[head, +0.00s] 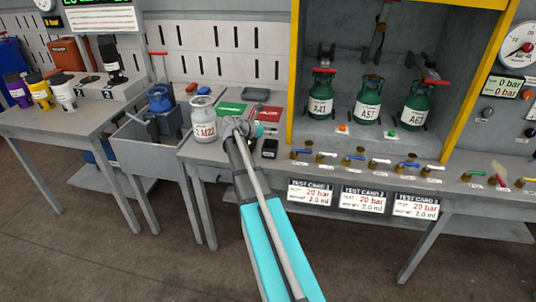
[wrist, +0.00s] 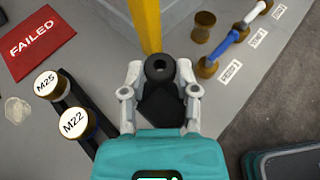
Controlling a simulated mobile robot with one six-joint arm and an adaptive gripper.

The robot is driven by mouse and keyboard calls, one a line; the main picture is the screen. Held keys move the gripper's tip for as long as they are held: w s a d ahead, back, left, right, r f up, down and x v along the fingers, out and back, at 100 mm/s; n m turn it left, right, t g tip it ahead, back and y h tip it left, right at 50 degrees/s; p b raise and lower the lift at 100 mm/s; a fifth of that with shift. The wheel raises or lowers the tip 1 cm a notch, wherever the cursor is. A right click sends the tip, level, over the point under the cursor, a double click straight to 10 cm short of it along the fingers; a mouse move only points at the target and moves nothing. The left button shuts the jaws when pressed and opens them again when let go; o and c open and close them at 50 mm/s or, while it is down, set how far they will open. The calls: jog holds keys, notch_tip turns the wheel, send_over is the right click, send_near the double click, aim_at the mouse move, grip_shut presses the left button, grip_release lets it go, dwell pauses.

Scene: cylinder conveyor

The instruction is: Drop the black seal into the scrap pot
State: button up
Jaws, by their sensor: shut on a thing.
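In the wrist view the black seal (wrist: 159,69) is a thick dark ring with a hole. It sits between the two fingertips of my gripper (wrist: 161,77), which is shut on it. A dark square-edged thing (wrist: 160,108) shows below the seal, partly hidden by it and my gripper. In the head view my gripper (head: 257,130) is over the grey bench, left of the yellow cabinet post; the seal cannot be made out there. A small black box (head: 269,149) stands just beside it. I cannot tell whether this box is the scrap pot; no pot is clearly recognisable.
A dark rack (wrist: 75,104) with brass-rimmed M25 (wrist: 46,83) and M22 (wrist: 74,123) caps lies left of my gripper. A red FAILED card (wrist: 37,42) lies beyond it. The yellow post (wrist: 147,25) rises close ahead.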

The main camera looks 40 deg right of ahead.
aim_at(271, 140)
jog(key=shift+f+b, duration=1.9)
jog(key=shift+f, duration=0.25)
jog(key=o, duration=0.8)
jog(key=shift+s, duration=0.1)
